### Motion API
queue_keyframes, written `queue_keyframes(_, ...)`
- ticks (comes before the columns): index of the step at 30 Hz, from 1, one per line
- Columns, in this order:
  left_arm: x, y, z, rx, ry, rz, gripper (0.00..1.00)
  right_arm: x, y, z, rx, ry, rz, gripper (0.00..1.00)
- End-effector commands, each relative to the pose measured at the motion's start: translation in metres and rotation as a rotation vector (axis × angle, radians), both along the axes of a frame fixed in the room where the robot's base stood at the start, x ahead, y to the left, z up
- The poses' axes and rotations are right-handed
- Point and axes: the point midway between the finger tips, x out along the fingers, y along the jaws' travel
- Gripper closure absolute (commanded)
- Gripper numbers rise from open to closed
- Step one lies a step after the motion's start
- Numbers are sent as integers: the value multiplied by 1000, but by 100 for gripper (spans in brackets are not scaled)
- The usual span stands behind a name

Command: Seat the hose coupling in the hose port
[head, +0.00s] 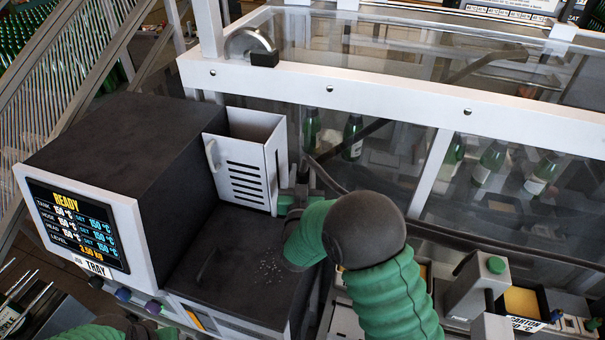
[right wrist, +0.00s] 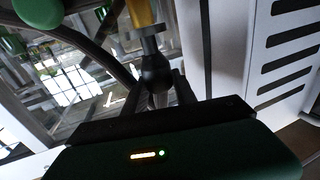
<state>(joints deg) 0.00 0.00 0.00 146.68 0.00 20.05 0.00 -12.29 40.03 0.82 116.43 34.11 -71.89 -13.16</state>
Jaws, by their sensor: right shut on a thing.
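My right gripper (head: 298,190) is beside the white slotted housing on the dark machine, mostly hidden by my own forearm in the head view. In the right wrist view my right gripper (right wrist: 158,88) is shut on a dark rounded piece, which looks like the hose coupling (right wrist: 155,72). A grey collar and a brass-yellow cylinder (right wrist: 143,12) line up just beyond it. I cannot tell whether these belong to the coupling or to the hose port, nor whether the coupling is seated. My left arm shows only at the bottom left edge of the head view; its gripper is out of sight.
The white slotted housing (head: 248,165) stands close left of my right gripper. A dark machine (head: 125,150) with a READY screen (head: 75,225) is on the left. A white-framed clear enclosure (head: 390,95) with green bottles stands behind. A dark hose (head: 455,237) runs along its base.

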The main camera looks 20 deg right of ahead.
Motion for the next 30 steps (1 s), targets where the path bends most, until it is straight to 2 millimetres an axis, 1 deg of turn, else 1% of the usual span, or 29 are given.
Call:
queue_keyframes(10, 0, 0, -2, 0, 0, 0, 64, 0, 0, -1, 0, -1, 0, 100)
queue_keyframes(30, 0, 0, -18, 0, 0, 0, 64, 0, 0, -18, 0, -1, 0, 100)
